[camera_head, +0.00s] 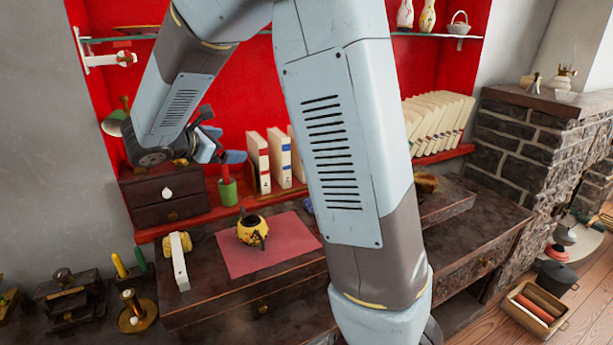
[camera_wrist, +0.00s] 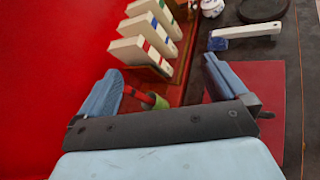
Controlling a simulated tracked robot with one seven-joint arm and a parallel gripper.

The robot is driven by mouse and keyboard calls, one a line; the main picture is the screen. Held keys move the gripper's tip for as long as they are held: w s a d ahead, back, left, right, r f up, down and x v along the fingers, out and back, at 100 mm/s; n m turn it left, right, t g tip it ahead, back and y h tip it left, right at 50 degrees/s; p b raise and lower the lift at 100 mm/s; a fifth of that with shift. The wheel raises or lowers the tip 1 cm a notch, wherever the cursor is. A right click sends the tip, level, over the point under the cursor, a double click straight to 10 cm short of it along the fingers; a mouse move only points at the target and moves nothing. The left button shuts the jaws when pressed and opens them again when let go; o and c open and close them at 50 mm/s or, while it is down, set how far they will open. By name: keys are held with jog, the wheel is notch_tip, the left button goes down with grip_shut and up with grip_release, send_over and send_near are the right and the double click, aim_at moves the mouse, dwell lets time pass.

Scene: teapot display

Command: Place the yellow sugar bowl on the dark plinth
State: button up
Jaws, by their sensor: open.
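A yellow pot with dark markings (camera_head: 252,231), which looks like the yellow sugar bowl, stands on a red mat (camera_head: 280,256) on the dark cabinet top. My gripper (camera_head: 222,144) is open and empty, above and to the left of the pot, near the red back wall. Its two blue fingers are spread in the wrist view (camera_wrist: 165,86). A dark round flat piece (camera_wrist: 262,10), possibly the dark plinth, is at the top of the wrist view. I cannot make it out in the head view, where my arm hides part of the cabinet.
White books (camera_head: 272,160) stand on the red shelf. A green cylinder with a red top (camera_head: 227,192) is below my gripper. A small drawer box (camera_head: 165,196) is at left. A white-handled tool with a blue end (camera_wrist: 245,32) lies beyond the mat.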

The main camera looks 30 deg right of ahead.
jog(key=s+d+r+m+g+y, duration=0.25)
jog(key=s+d+m, duration=0.25)
jog(key=s+d, duration=0.25)
jog(key=s+m+y, duration=0.9)
jog(key=s+m, duration=0.5)
jog(key=s, duration=0.8)
jog(key=shift+s+r+m+t, duration=0.25)
jog(key=shift+r+m+t, duration=0.1)
jog(key=shift+m, duration=0.05)
